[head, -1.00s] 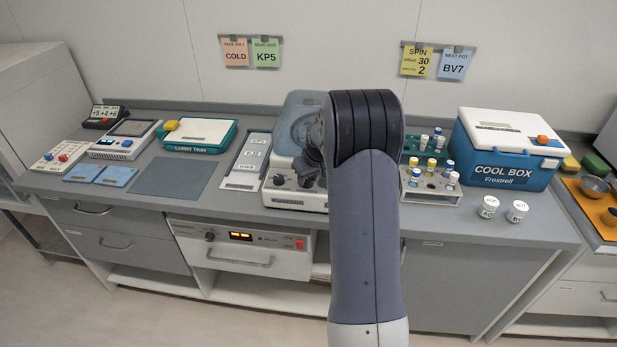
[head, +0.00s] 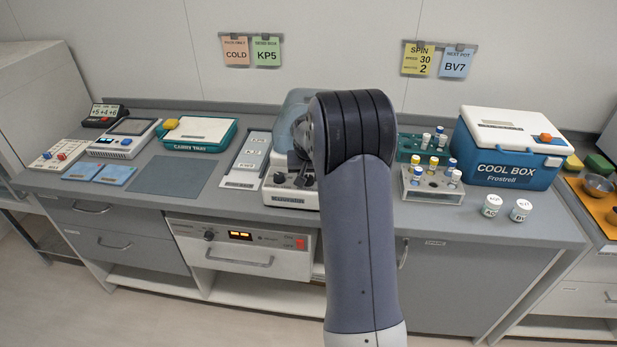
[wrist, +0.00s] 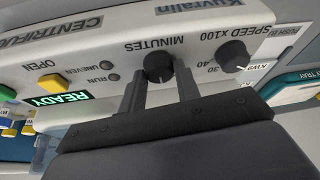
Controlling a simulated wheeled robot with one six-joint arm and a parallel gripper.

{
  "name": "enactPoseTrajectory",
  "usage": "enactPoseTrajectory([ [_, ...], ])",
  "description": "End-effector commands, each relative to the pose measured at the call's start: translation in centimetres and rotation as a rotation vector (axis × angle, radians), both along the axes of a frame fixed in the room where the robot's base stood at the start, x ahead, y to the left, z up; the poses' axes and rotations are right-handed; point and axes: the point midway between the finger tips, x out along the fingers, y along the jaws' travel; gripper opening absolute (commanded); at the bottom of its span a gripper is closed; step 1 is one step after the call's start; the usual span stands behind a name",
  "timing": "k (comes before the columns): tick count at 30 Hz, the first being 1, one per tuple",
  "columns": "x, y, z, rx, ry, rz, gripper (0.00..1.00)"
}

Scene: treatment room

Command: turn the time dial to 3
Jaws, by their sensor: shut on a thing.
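The centrifuge (head: 290,196) stands on the bench, partly behind my arm in the head view. In the wrist view its front panel (wrist: 200,22) appears upside down. The time dial (wrist: 158,66), a black knob labelled MINUTES, sits between the two fingers of my gripper (wrist: 157,78), which is shut on it. I cannot read the number it points at. The speed dial (wrist: 235,54), labelled SPEED x100, is beside it and apart from the fingers. The green display (wrist: 60,99) reads READY. In the head view the fingertips and the time dial are hard to make out.
A yellow button (wrist: 52,84) labelled OPEN is on the panel. A yellow card (head: 418,60) on the wall reads SPIN, 30 and 2. A tube rack (head: 433,192) and the cool box (head: 510,170) stand to the right, a white labelled strip (head: 248,160) to the left.

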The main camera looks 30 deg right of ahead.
Motion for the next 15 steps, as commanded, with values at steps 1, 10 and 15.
enactPoseTrajectory([
  [1, 0.06, 0.03, -0.03, -0.001, -0.002, -0.013, 0.08],
  [10, 0.04, 0.0, 0.05, -0.001, -0.001, -0.049, 0.08],
  [15, 0.04, 0.0, 0.06, 0.0, -0.001, -0.048, 0.08],
])
